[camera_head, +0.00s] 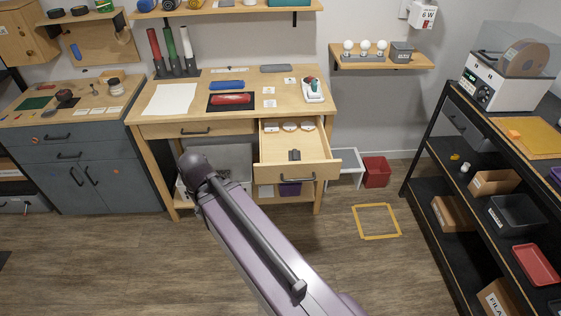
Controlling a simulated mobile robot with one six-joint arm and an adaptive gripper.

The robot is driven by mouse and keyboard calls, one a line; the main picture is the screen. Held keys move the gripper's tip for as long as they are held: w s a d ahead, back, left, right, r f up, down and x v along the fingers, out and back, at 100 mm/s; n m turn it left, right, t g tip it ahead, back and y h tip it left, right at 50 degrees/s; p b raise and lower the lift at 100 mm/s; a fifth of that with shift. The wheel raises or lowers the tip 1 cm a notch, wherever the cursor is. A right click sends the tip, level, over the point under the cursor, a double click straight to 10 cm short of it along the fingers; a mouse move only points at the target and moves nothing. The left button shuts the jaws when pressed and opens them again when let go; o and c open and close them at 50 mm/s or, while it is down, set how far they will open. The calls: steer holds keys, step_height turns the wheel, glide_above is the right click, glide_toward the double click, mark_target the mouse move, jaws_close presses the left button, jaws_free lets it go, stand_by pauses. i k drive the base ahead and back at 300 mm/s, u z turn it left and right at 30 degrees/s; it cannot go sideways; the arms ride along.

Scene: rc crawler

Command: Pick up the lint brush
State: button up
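I cannot tell for sure which thing is the lint brush. A small dark grey object (294,155) lies in the open drawer (320,171) of the wooden workbench (300,103). On the bench top, a red object (231,99) lies on a black mat, and a white holder with a green and red item (312,90) stands to its right. A long grey object (276,68) lies at the back. My purple arm reaches up from the bottom edge towards the bench front. Its dark joint is left of the drawer. My gripper is not visible.
A grey cabinet (80,165) stands left of the bench. A black shelf rack (480,170) with boxes stands at the right. A red bin (376,171) is on the floor beside the bench, behind a yellow floor square (377,237). The floor between is mostly clear.

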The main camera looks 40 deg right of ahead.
mark_target(295, 157)
steer(key=u, duration=0.4)
steer(key=k, duration=1.3)
steer(key=z, duration=1.5)
steer(key=i, duration=0.75)
steer(key=u, duration=0.1)
